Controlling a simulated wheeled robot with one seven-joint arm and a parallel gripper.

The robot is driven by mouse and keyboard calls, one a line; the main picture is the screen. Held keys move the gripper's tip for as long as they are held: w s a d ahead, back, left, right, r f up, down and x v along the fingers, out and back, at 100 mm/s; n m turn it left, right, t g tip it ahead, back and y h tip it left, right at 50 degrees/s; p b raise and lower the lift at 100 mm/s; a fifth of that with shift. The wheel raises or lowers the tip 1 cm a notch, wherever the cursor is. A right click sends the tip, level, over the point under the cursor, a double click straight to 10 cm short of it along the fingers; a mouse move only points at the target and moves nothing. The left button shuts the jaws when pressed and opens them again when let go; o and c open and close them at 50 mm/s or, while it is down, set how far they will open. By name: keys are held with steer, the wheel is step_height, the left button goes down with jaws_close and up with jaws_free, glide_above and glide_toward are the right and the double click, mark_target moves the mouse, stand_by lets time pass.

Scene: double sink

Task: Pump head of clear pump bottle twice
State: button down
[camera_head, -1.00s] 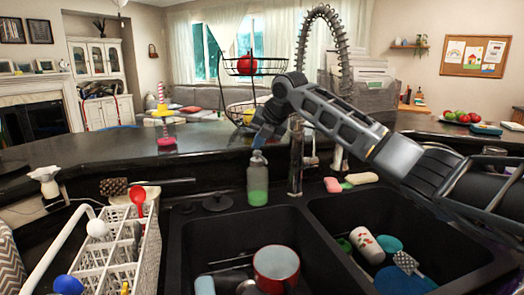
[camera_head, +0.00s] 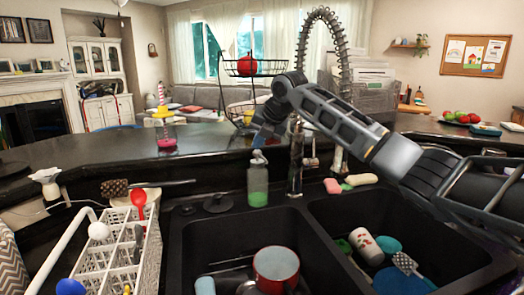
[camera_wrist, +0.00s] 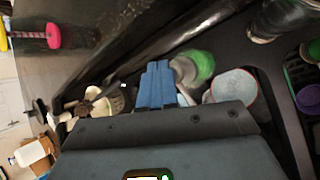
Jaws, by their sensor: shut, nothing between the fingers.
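The clear pump bottle (camera_head: 258,186) stands upright on the counter behind the left sink basin, with green liquid in its lower part. Its light pump head (camera_head: 258,157) is on top. My gripper (camera_head: 258,141), with blue fingers, is shut and empty just above the pump head and points down. Whether the fingertips touch the head cannot be told. In the wrist view the shut blue fingers (camera_wrist: 157,68) are beside the blurred bottle (camera_wrist: 195,68), whose green part shows to their right.
The faucet (camera_head: 296,165) stands close to the right of the bottle. The left basin holds a red pot (camera_head: 276,266); the right holds a cup (camera_head: 366,244) and other dishes. A white dish rack (camera_head: 108,262) is at the left. Soap and sponges (camera_head: 350,181) lie behind the right basin.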

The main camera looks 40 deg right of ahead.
steer(key=shift+r+p, duration=2.1)
steer(key=shift+r, duration=0.95)
stand_by(0.5)
steer(key=m, duration=0.4)
steer(key=m+y+b, duration=0.4)
steer(key=m+b, duration=0.2)
steer(key=m, duration=2)
glide_above(258, 151)
steer(key=shift+t, duration=0.4)
steer(key=f, duration=0.4)
steer(key=shift+s+d, duration=0.25)
steer(key=shift+d, duration=0.1)
steer(key=shift+f, duration=1)
